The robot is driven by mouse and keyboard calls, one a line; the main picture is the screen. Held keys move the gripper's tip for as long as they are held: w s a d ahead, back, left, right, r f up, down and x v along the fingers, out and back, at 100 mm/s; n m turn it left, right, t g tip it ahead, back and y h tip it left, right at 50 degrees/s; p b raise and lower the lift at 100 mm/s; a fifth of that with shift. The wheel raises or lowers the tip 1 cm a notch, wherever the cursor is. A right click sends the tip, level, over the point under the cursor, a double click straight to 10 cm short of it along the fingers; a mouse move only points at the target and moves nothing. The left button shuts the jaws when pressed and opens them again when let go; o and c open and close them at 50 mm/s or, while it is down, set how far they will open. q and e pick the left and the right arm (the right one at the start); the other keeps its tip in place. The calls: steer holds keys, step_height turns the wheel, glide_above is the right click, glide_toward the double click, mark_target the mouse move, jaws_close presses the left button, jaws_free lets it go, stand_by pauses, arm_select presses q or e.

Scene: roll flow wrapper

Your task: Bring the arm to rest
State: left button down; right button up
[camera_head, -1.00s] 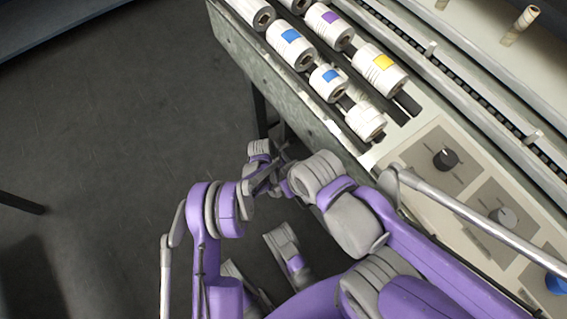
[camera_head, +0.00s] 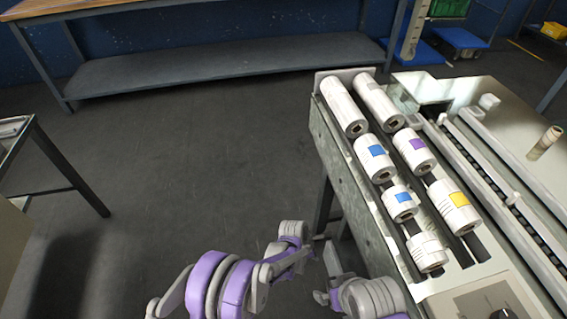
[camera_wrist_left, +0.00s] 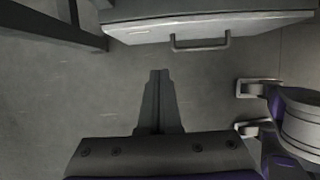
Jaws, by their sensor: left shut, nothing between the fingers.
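My left gripper (camera_head: 308,253) is at the bottom middle of the head view, on the end of the purple and grey left arm. In the left wrist view its fingers (camera_wrist_left: 158,76) are together, with nothing between them, above bare floor. My right gripper (camera_head: 325,279) is just to the right of it, partly cut by the wrist parts. In the left wrist view the right gripper (camera_wrist_left: 240,106) shows two fingers held apart with nothing visible between them. Both grippers are beside the machine's left side, apart from the rolls.
The wrapper machine (camera_head: 352,180) stands at the right, carrying several white rolls (camera_head: 376,158) with coloured labels. A dark knob (camera_head: 503,315) is on its panel. A long bench (camera_head: 220,65) is at the back and a table (camera_head: 62,160) at the left. The floor between is clear.

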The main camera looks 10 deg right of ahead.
arm_select(q)
steer(key=a+r+m+t+y, duration=0.2)
steer(key=a+r+m, duration=0.6)
steer(key=a+r, duration=1.2)
steer(key=s+a+r+m+t+y, duration=0.1)
steer(key=s+a+r+m, duration=0.3)
steer(key=s+a, duration=0.55)
steer(key=s+a+r+m+t+y, duration=0.1)
steer(key=s+a+r+m, duration=0.1)
steer(key=s+a+m, duration=0.6)
step_height(320, 180, up, 25)
steer(key=n+t+p, duration=0.1)
steer(key=n+p, duration=0.1)
steer(key=p, duration=1.9)
steer(key=shift+s+a+p, duration=0.3)
steer(key=shift+a+p, duration=0.1)
arm_select(e)
step_height(320, 180, up, 25)
steer(key=w+t, duration=0.1)
steer(key=shift+w, duration=0.15)
steer(key=shift+f, duration=0.15)
